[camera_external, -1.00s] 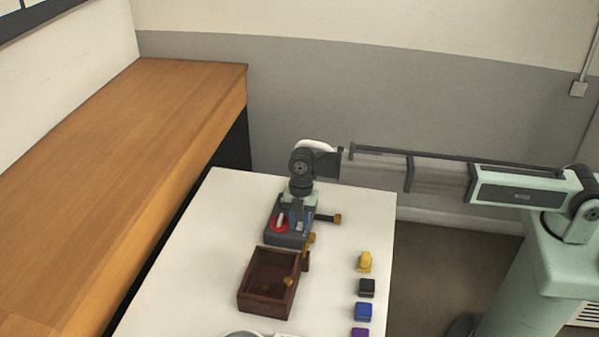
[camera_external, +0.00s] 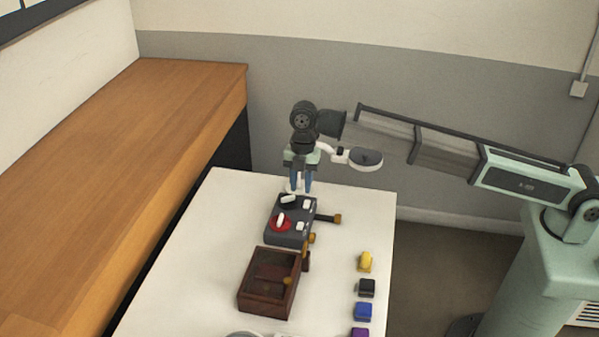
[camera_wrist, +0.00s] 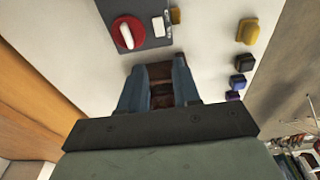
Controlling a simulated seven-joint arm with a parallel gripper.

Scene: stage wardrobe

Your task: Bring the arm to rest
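My gripper (camera_external: 301,190) hangs pointing down, just above the far end of a dark control box (camera_external: 291,238) on the white table. In the wrist view my gripper (camera_wrist: 159,66) shows two blue fingers standing apart, with nothing held between them. The control box carries a red dial with a white handle (camera_external: 280,221), a black knob (camera_external: 288,199) and small white switches. It shows at the top of the wrist view (camera_wrist: 150,38). Whether the fingertips touch the black knob is hard to tell, but they appear raised clear of it.
A brown wooden box (camera_external: 266,297) stands in front of the control box. Yellow (camera_external: 365,262), black (camera_external: 367,288), blue (camera_external: 363,312) and purple (camera_external: 360,332) pieces line the right side. A wooden counter (camera_external: 110,160) runs along the left. The air above the table is free.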

